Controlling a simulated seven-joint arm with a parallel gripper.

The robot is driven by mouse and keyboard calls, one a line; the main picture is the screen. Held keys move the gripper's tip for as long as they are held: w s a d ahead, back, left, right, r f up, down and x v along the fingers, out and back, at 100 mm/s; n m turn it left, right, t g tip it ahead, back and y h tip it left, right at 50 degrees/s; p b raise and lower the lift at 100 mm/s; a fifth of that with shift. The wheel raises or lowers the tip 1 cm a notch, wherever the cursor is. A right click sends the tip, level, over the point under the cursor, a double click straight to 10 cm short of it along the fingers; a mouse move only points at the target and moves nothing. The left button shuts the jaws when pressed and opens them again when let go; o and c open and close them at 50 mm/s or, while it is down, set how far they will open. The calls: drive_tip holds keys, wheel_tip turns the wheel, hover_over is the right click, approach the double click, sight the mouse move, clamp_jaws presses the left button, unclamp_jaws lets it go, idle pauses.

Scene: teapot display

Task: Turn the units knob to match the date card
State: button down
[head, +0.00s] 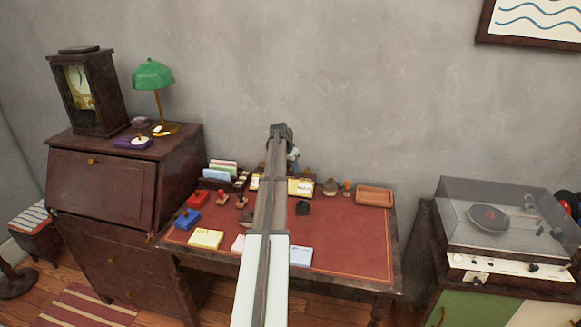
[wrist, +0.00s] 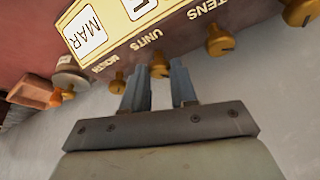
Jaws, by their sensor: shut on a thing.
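The date display (wrist: 118,32) is a cream box in the wrist view. Its month window (wrist: 85,33) reads MAR, and its units window (wrist: 137,8) is cut off by the frame edge, so the digit is unclear. The brass units knob (wrist: 160,68) sits between the fingers of my gripper (wrist: 161,76), which is shut on it. The tens knob (wrist: 220,40) and month knob (wrist: 117,82) stand on either side, apart from the fingers. In the head view the display (head: 300,187) is partly hidden behind my arm. I cannot make out which card is the date card.
The red-topped desk (head: 345,245) holds a yellow pad (head: 205,239), a pale blue pad (head: 300,256), stamps, a letter rack (head: 222,172) and a wooden tray (head: 374,196). A record player (head: 490,220) stands at right.

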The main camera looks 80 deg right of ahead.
drive_tip(key=n, duration=0.2)
drive_tip(key=n+t, duration=0.2)
drive_tip(key=n, duration=0.1)
drive_tip(key=shift+s+n+h, duration=0.25)
drive_tip(key=shift+n+h, duration=0.05)
drive_tip(key=n+t, duration=0.1)
drive_tip(key=n, duration=0.1)
drive_tip(key=n+t, duration=0.1)
drive_tip(key=n, duration=0.2)
drive_tip(key=shift+s+d+y, duration=0.1)
drive_tip(key=shift+s+y, duration=0.05)
drive_tip(key=shift+y, duration=0.25)
drive_tip(key=n, duration=0.3)
drive_tip(key=n+t+y, duration=0.1)
drive_tip(key=n, duration=0.2)
drive_tip(key=shift+s+d+t+y, duration=0.15)
drive_tip(key=shift+d+t+y, duration=0.05)
drive_tip(key=shift+t+y, duration=0.1)
drive_tip(key=n+y, duration=0.1)
drive_tip(key=n, duration=0.3)
drive_tip(key=shift+d+n+t+y, duration=0.1)
drive_tip(key=shift+n+t+y, duration=0.2)
drive_tip(key=shift+n+y, duration=0.1)
drive_tip(key=c, duration=0.9)
unclamp_jaws()
